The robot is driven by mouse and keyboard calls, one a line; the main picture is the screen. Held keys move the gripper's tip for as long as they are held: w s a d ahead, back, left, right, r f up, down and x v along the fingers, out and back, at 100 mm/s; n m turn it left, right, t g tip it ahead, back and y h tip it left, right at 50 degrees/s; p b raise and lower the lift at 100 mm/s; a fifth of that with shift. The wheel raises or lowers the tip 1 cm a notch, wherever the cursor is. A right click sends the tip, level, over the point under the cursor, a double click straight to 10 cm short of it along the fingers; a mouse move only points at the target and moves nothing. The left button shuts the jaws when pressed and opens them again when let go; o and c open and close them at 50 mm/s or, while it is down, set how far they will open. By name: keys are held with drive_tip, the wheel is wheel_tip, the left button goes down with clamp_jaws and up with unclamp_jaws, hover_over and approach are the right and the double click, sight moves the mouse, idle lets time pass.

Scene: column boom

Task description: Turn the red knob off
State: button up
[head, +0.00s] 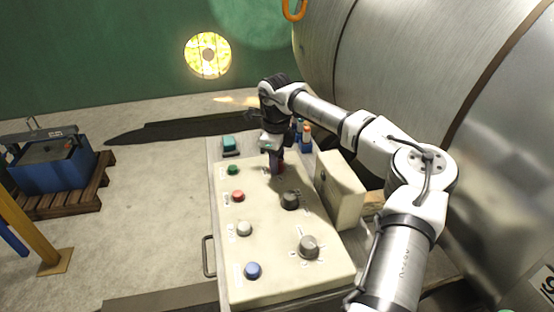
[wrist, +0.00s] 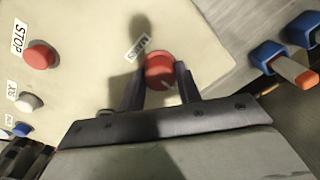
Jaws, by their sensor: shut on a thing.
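The red knob (wrist: 160,70) is round and sits on the cream control panel (head: 262,215), beside a label that seems to read MAINS. My gripper (wrist: 158,88) has one finger on each side of the knob and is shut on it. A pale mark shows on the knob's face, but I cannot tell which setting it points to. In the head view my gripper (head: 277,170) comes down at the panel's far end and mostly hides the knob.
Green (head: 233,170), red STOP (head: 238,196), white (head: 244,229) and blue (head: 253,270) buttons line the panel's left side. Two dark grey knobs (head: 290,200) (head: 308,246) are nearer. A cream box (head: 340,190) stands at right.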

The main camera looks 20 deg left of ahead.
drive_tip(key=shift+r, duration=0.1)
idle(0.3)
drive_tip(key=o, duration=1)
drive_tip(key=shift+c, duration=0.2)
wheel_tip(320, 180, up, 14)
drive_tip(key=b, duration=0.2)
drive_tip(key=shift+s, duration=0.25)
drive_tip(key=shift+f, duration=0.2)
